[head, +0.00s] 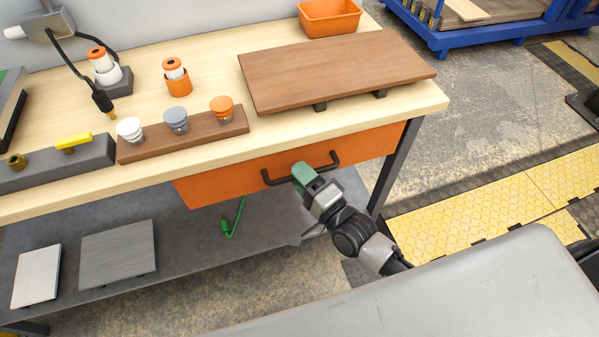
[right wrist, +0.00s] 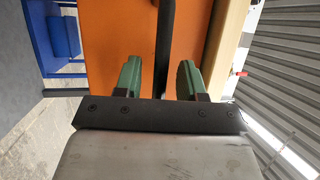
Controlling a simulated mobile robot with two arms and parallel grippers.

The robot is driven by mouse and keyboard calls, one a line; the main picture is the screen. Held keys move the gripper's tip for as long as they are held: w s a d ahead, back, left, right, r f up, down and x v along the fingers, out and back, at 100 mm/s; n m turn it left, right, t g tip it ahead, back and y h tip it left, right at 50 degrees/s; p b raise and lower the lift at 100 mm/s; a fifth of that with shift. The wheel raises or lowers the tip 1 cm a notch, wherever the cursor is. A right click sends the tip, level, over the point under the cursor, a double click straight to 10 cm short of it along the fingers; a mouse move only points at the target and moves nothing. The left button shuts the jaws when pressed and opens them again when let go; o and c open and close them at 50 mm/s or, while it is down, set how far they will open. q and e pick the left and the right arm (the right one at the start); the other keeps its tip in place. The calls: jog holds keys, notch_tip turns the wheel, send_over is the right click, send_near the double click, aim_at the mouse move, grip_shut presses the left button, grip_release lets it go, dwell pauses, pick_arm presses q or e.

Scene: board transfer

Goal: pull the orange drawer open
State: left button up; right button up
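The orange drawer (head: 232,182) sits under the front edge of the wooden workbench and looks closed. Its black bar handle (head: 274,180) runs along the front. My right gripper (head: 303,173) is at the middle of the handle, with green fingers. In the right wrist view, the handle (right wrist: 163,45) lies between the two spread fingers of the right gripper (right wrist: 160,68), with a gap visible on both sides. The orange drawer front (right wrist: 110,40) fills the background there. My left gripper is not in view.
A brown board (head: 335,68) lies on the workbench (head: 205,55) above the drawer. A lower grey shelf (head: 190,250) holds two flat plates. A green cable (head: 235,220) hangs below the drawer. Open floor lies right of the bench leg (head: 393,170).

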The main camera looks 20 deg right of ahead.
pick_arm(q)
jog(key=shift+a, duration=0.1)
pick_arm(e)
jog(key=shift+w+a, duration=0.15)
jog(key=shift+w, duration=0.15)
grip_shut()
jog(key=shift+s, duration=0.1)
